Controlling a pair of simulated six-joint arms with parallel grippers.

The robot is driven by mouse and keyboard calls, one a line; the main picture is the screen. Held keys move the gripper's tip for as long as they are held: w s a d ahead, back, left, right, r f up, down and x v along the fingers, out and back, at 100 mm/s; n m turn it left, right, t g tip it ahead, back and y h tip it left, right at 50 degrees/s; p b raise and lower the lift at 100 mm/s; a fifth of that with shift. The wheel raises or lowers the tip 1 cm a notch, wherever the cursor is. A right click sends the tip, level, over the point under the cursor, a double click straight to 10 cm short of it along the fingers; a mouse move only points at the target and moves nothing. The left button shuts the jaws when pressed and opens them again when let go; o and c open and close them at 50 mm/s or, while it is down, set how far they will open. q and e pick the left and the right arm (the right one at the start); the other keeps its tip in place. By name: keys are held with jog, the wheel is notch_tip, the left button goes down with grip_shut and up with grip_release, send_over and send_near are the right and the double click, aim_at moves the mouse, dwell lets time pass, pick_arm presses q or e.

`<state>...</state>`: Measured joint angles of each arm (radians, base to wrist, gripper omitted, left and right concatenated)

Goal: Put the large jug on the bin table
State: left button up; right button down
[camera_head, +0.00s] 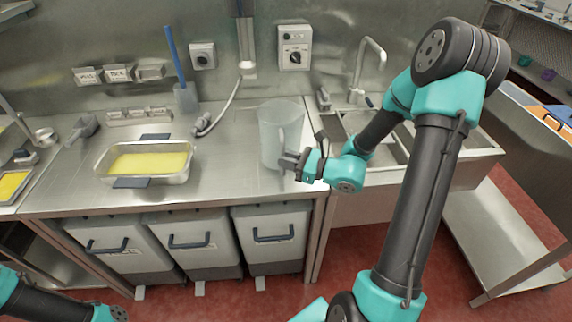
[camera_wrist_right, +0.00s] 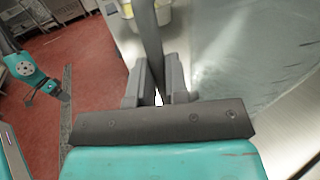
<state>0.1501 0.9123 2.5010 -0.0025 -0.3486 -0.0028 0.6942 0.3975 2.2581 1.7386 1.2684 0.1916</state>
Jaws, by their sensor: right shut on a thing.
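The large jug (camera_head: 277,125) is clear, upright and at the right end of the steel bin table (camera_head: 235,180). Its base is at or just over the table top; I cannot tell if it touches. My right gripper (camera_head: 289,161) is shut on the jug's handle, on the front right side. In the right wrist view the handle (camera_wrist_right: 150,35) runs between the fingers (camera_wrist_right: 158,88), and the jug's translucent wall (camera_wrist_right: 240,50) fills the right side. Of my left arm, parts show at the bottom left; its fingers are not clear.
A tray of yellow contents (camera_head: 150,162) stands left on the table. A scoop (camera_head: 83,128) and a blue-handled tool (camera_head: 185,95) are behind it. A sink (camera_head: 385,130) with a tap is to the right. Several bins (camera_head: 270,240) stand below. Bare steel lies between tray and jug.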

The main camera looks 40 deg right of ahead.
jog(key=shift+f, duration=1.15)
jog(key=c, duration=1.1)
grip_release()
jog(key=v, duration=1.2)
jog(key=shift+a, duration=0.1)
